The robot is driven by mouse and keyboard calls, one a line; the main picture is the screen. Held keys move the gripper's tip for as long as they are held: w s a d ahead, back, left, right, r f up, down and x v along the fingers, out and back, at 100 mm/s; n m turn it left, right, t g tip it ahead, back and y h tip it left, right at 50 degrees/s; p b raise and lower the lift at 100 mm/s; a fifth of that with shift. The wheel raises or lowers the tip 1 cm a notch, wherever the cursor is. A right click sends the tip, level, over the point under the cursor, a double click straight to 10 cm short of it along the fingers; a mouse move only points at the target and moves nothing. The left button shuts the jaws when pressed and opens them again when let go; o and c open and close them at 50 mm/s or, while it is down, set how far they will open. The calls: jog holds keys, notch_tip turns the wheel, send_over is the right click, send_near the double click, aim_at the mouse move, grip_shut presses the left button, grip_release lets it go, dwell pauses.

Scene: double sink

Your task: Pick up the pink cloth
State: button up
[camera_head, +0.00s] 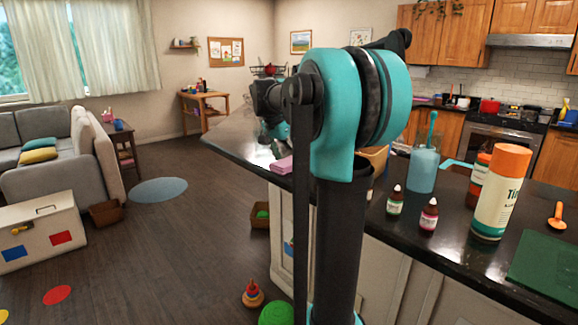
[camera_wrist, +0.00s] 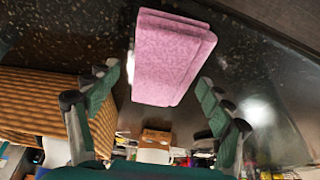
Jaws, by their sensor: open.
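The pink cloth (camera_wrist: 170,55) lies folded on the dark countertop (camera_wrist: 70,30), in the upper middle of the wrist view. In the head view the cloth (camera_head: 282,166) shows small near the counter's left edge, partly hidden by my arm. My gripper (camera_wrist: 158,85) is open, with one green-and-black finger on each side of the cloth in the wrist view. The fingers hold nothing. I cannot tell the exact height of the fingers above the cloth. In the head view my arm covers most of the gripper.
A woven tan box (camera_wrist: 40,95) stands close to the left finger in the wrist view. On the counter's right are small bottles (camera_head: 429,215), a blue bottle (camera_head: 423,170), a large orange-capped bottle (camera_head: 500,195) and a green mat (camera_head: 548,262). The counter edge is near the cloth.

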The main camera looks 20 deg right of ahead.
aim_at(288, 162)
jog(key=shift+f, duration=0.1)
jog(key=c, duration=1.1)
jog(key=shift+c, duration=0.2)
notch_tip(288, 162, up, 20)
